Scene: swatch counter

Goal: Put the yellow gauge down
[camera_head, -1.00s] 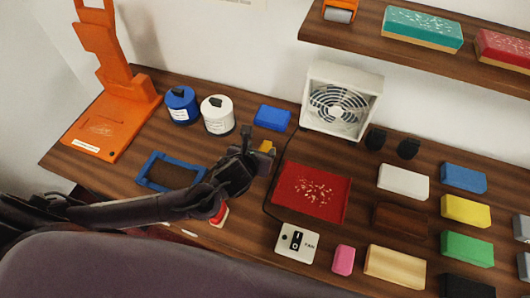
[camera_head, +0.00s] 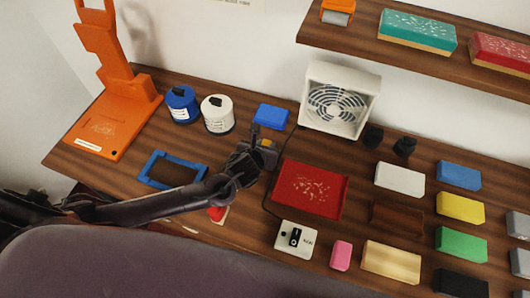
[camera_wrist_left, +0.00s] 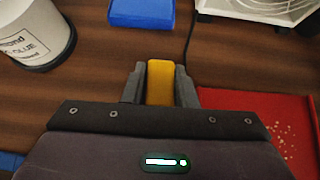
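The yellow gauge (camera_head: 266,143) is a small yellow block, seen between the fingers of my left gripper (camera_head: 263,146) in the head view. In the left wrist view the gauge (camera_wrist_left: 160,83) stands out between the two grey fingertips of the left gripper (camera_wrist_left: 160,88), with a finger against each side. The gripper looks shut on it. The gauge's lower part is hidden by the gripper, and I cannot tell whether it touches the wooden counter (camera_head: 215,160). My right gripper is not in view.
A red tray (camera_head: 318,213) lies to the right of the gripper, a blue block (camera_head: 271,116) and a white pot (camera_head: 217,112) behind it. A blue frame (camera_head: 150,180) lies left. A fan (camera_head: 315,127) stands behind; a switch box (camera_head: 309,252) sits in front.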

